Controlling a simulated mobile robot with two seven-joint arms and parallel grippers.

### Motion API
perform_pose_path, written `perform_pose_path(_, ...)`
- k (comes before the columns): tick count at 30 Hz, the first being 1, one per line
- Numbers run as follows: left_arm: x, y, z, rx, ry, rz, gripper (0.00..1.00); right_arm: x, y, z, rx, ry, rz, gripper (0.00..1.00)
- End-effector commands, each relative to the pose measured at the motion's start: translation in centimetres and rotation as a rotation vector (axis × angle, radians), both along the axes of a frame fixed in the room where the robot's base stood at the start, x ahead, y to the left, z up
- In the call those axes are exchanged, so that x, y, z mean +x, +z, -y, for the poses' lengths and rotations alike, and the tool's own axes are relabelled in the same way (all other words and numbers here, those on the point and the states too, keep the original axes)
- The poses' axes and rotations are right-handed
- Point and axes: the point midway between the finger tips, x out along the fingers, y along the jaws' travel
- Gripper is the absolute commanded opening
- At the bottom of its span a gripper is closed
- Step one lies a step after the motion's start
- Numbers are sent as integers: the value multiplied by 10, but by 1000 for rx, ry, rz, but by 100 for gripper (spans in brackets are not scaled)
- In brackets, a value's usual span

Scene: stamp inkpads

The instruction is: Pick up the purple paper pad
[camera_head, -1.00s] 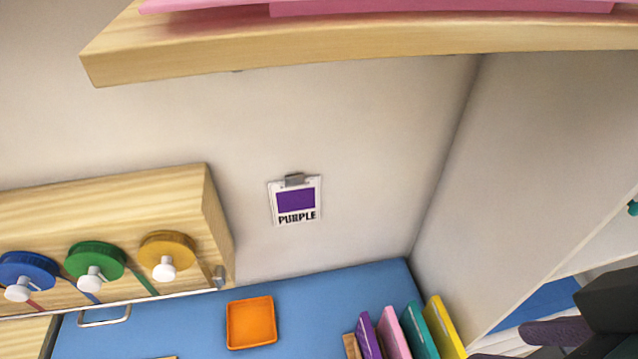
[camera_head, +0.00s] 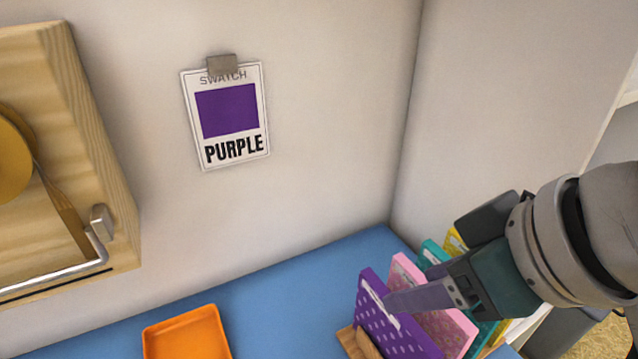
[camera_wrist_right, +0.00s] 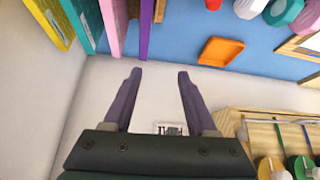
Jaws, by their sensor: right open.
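The purple paper pad (camera_head: 375,322), dotted with a pale label, stands upright in a wooden holder (camera_head: 350,340) at the left end of a row of pads. It also shows edge-on in the wrist view (camera_wrist_right: 145,28). My right gripper (camera_head: 392,301) comes in from the right, its finger overlapping the purple pad in the head view. In the wrist view my right gripper (camera_wrist_right: 160,75) is open, with nothing between its fingers. The purple pad's edge lies just past the left fingertip; I cannot tell whether they touch. My left gripper is out of view.
Pink (camera_head: 408,272), teal (camera_head: 432,252) and yellow (camera_head: 454,241) pads stand close beside the purple one. An orange tray (camera_head: 187,335) lies on the blue surface (camera_head: 270,290). A purple swatch card (camera_head: 228,115) hangs on the wall. A wooden tape rack (camera_head: 105,190) is at left.

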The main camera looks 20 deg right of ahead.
Motion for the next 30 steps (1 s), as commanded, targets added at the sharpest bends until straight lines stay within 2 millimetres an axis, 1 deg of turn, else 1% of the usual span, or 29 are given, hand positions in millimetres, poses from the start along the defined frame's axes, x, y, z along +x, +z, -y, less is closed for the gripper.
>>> perform_pose_path(1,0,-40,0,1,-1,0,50,4,-39,8,-10,-14,5,57)
perform_pose_path(3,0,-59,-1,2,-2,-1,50,7,-57,16,-9,-34,2,57)
perform_pose_path(6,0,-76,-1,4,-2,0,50,10,-73,25,-8,-60,2,57)
perform_pose_path(11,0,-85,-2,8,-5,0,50,12,-83,32,-5,-81,-1,57)
perform_pose_path(14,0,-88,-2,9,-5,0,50,18,-93,32,-4,-87,-2,57)
perform_pose_path(18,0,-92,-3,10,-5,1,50,30,-110,31,-4,-87,-2,57)
perform_pose_path(23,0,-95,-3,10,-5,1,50,38,-121,29,-4,-85,-2,57)
perform_pose_path(26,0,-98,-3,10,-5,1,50,45,-132,26,-3,-84,0,57)
perform_pose_path(30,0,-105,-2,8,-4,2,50,56,-152,22,-4,-83,-1,57)
